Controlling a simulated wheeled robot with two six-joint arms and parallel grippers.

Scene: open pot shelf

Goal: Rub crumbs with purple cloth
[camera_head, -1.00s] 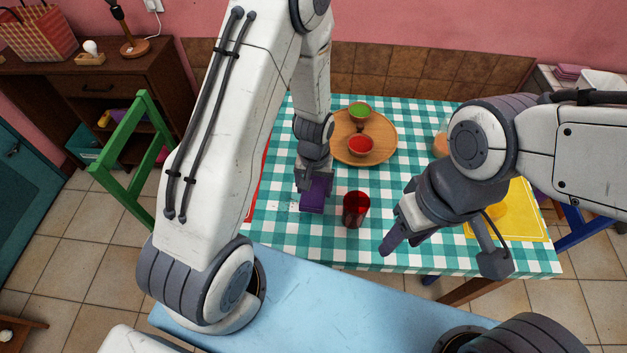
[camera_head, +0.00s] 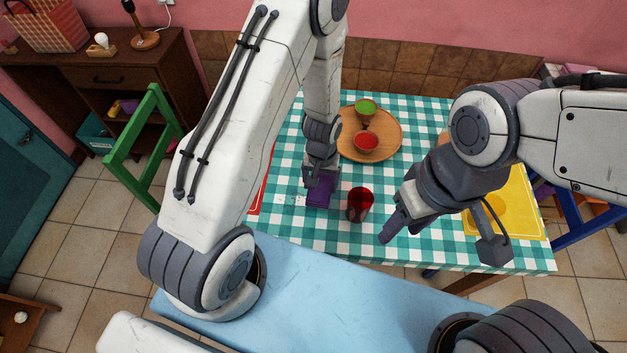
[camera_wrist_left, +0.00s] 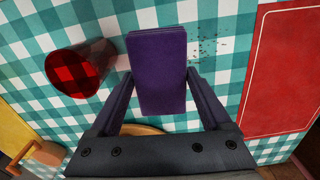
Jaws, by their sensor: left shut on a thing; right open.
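The purple cloth (camera_head: 320,194) is a folded rectangular block held in my left gripper (camera_head: 318,180). In the left wrist view the cloth (camera_wrist_left: 158,70) sits between the two fingers, and the left gripper (camera_wrist_left: 158,85) is shut on it. The crumbs (camera_wrist_left: 212,48) are small dark specks on the checked tablecloth, just beside the cloth's right edge in the left wrist view. In the head view the crumbs (camera_head: 290,199) are faint specks to the left of the cloth. My right gripper (camera_head: 388,232) is open and empty near the table's front edge.
A red glass (camera_head: 360,204) stands close to the right of the cloth. A red mat (camera_wrist_left: 288,70) lies beyond the crumbs. A yellow mat (camera_head: 515,215) lies at the right.

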